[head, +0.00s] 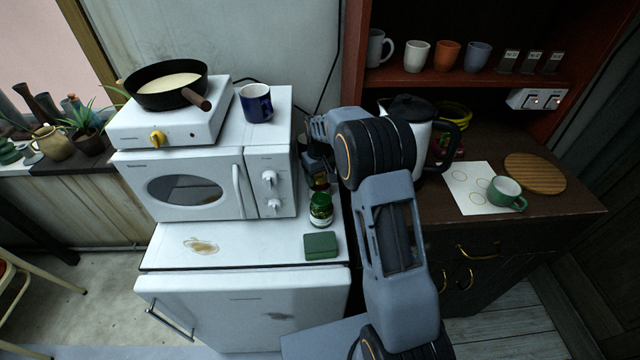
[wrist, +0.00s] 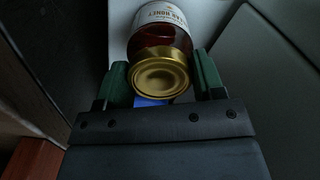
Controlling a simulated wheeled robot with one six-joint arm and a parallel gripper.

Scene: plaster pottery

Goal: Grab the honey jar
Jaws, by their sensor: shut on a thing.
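The honey jar (wrist: 160,35) shows in the wrist view, with a gold lid, dark amber contents and a white label reading HONEY. My gripper (wrist: 162,78) has one green-padded finger on each side of the jar at its lid end and is shut on it. In the head view my gripper (head: 316,165) is beside the microwave's right side, above the white fridge top. The jar is mostly hidden there behind my gripper and a green jar. I cannot tell whether it touches the surface below.
A green jar (head: 321,211) stands close in front of my gripper, with a green sponge (head: 321,245) nearby. The microwave (head: 205,185) is at the left, carrying a hot plate with a pan and a blue mug (head: 256,103). A kettle (head: 425,130) stands on the right counter.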

